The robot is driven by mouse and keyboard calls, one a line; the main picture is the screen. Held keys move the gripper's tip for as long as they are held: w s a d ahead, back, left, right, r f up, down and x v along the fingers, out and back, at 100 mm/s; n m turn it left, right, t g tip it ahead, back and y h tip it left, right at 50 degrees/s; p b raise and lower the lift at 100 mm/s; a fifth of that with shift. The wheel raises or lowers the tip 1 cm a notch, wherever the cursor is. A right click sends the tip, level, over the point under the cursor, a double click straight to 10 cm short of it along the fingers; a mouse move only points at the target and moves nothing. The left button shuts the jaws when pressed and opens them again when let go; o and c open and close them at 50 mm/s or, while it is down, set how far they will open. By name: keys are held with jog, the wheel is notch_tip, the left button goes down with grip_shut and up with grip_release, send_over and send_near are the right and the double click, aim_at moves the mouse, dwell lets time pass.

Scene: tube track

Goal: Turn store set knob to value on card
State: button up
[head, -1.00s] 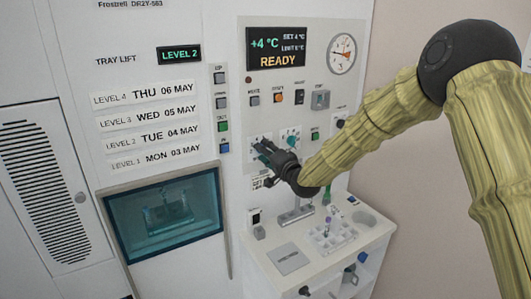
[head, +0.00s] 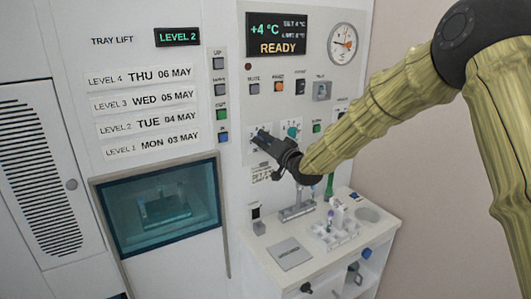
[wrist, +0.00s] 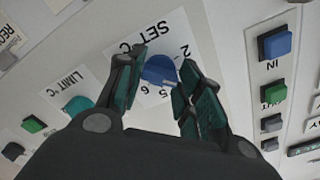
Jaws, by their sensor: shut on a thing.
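The blue set knob (wrist: 160,70) sits on a white dial plate marked SET °C, seen upside down in the wrist view. Digits 2, 5 and 6 show around it; others are hidden by my fingers. My gripper (wrist: 157,86) has its teal-padded fingers on either side of the knob and is shut on it. In the head view my gripper (head: 266,143) reaches the panel and covers most of the knob. The display (head: 278,34) reads +4 °C, SET 4 °C and READY. A small printed card (head: 261,172) below the dial is partly hidden and unreadable.
A teal limit knob (head: 292,131) is close to the right of my gripper, also in the wrist view (wrist: 78,105). Push buttons (head: 219,89) line the panel to the left. A shelf (head: 290,256) with a tube rack (head: 336,230) juts out below.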

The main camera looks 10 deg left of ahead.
jog(key=n+b, duration=0.9)
jog(key=n, duration=0.1)
jog(key=shift+f+b, duration=0.2)
jog(key=shift+b, duration=0.15)
jog(key=shift+r+n, duration=0.1)
jog(key=shift+n, duration=0.3)
jog(key=o, duration=1)
jog(key=shift+d, duration=0.1)
jog(key=shift+r, duration=0.1)
jog(key=v, duration=1.2)
